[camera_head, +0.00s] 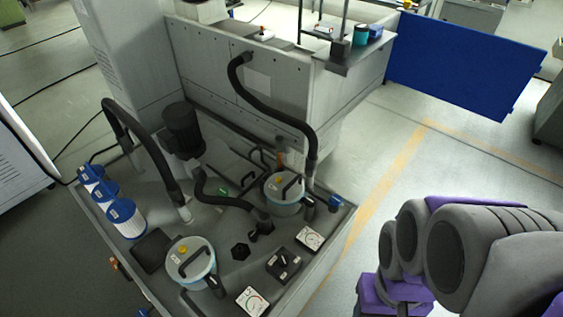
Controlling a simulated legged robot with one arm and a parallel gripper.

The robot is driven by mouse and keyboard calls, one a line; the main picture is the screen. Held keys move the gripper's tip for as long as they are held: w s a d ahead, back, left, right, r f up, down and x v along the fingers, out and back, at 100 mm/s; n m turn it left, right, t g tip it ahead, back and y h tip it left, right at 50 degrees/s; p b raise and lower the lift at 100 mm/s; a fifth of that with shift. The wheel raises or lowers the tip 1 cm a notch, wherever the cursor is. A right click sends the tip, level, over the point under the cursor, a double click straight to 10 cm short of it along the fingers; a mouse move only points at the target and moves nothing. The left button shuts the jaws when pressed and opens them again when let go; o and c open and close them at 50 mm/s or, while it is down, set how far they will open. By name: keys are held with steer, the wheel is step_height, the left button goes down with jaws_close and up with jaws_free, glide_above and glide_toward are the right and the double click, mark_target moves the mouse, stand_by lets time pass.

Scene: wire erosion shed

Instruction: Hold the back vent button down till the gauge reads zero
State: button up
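Two round filter pots with pale blue bodies and grey lids stand on the machine's tray, a back one (285,207) and a front one (197,271). The front lid carries a round yellow button (183,250), a small white label and a black handle. A white gauge (309,238) lies right of the back pot, and another gauge (252,300) lies near the front pot. Their needle readings are too small to tell. My arm is at lower right, but my gripper is not in view.
A black rotary switch (283,264) sits between the gauges. Black hoses (275,106) arch over the tray (337,232) near the back pot. Blue-and-white filter cartridges (125,218) stand at the left. Clear floor lies right of the tray, with a blue panel (462,62) beyond.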

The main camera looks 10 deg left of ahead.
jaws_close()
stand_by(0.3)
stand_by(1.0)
